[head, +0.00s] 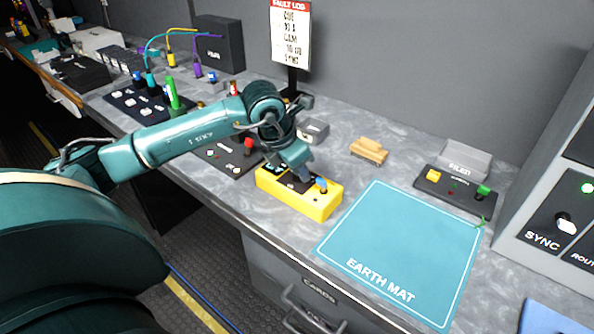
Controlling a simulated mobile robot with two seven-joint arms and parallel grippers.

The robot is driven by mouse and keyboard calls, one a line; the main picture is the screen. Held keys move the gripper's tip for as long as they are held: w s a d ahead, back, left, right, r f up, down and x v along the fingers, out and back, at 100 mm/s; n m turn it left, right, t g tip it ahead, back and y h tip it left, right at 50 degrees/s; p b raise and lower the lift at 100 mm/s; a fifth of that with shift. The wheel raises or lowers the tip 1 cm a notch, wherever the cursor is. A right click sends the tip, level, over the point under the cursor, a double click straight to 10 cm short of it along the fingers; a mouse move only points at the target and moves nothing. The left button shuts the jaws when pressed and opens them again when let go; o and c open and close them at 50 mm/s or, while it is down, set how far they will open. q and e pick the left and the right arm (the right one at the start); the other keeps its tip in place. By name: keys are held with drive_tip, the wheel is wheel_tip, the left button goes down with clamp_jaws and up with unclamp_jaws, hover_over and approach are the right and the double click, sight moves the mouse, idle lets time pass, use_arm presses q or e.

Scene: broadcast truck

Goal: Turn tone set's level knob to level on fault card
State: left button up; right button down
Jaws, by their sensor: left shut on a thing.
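The tone set, which I take to be the yellow box (316,206), stands on the bench left of the earth mat. It has a dark top face and a blue part (321,184) at its right end. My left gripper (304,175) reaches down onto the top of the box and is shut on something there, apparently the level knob. The fingers hide that knob, so its pointer and scale cannot be read. The fault card (290,38), headed FAULT LOG, stands upright behind; its small handwriting is hard to read. My right gripper is not in view.
The blue-green earth mat (405,252) lies clear on the right. Behind it are a wooden block (369,151) and a dark panel with yellow and green parts (455,190). A dark panel with a red knob (233,153) lies under my arm. A SYNC rack (560,222) borders the right.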

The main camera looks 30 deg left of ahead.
use_arm(q)
drive_tip(key=shift+n, duration=0.5)
drive_tip(key=o, duration=1)
drive_tip(key=d+b+v, duration=0.1)
drive_tip(key=v, duration=1.2)
drive_tip(key=shift+a, duration=0.3)
